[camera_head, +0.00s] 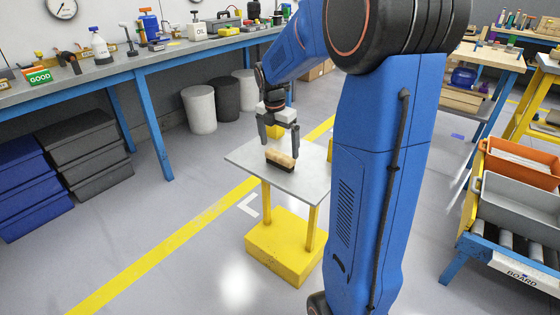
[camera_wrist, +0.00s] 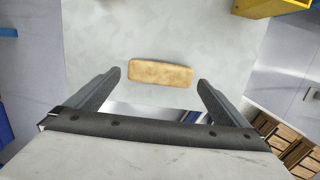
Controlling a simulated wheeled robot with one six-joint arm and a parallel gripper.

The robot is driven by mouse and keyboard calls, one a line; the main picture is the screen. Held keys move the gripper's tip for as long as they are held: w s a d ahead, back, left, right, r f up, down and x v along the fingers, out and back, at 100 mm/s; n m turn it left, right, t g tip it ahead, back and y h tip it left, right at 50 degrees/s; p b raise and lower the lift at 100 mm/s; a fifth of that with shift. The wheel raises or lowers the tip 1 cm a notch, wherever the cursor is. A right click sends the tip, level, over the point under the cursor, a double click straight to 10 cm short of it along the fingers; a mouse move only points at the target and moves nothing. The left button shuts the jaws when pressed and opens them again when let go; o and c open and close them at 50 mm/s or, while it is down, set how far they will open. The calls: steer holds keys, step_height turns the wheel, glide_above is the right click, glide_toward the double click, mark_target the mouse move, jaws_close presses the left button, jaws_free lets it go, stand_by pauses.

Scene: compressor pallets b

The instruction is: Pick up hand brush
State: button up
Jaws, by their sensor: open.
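The hand brush (camera_head: 281,157) lies on a small grey-topped stand (camera_head: 312,178) with yellow legs and base. It has a light wooden top and dark bristles below. My gripper (camera_head: 279,146) is open and points down above the stand, close over the brush. In the wrist view the brush (camera_wrist: 160,73) shows as a tan block, a little beyond the gap between the two fingertips (camera_wrist: 158,80). The fingers do not appear to touch it. Its bristles are hidden in the wrist view.
A long workbench (camera_head: 141,69) with bottles and tools runs along the back left. A roller stand with an orange crate (camera_head: 522,164) and a grey crate (camera_head: 518,204) is at the right. The rest of the stand top looks clear.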

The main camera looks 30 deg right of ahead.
mark_target(280, 154)
steer(key=shift+d+f, duration=0.15)
steer(key=shift+f, duration=1.15)
steer(key=shift+d+f, duration=0.1)
steer(key=shift+f, duration=1.15)
steer(key=c, duration=0.8)
steer(key=shift+o, duration=0.2)
steer(key=shift+r, duration=0.15)
step_height(280, 154, up, 10)
steer(key=shift+f, duration=0.1)
steer(key=shift+o, duration=1.1)
steer(key=shift+c, duration=0.5)
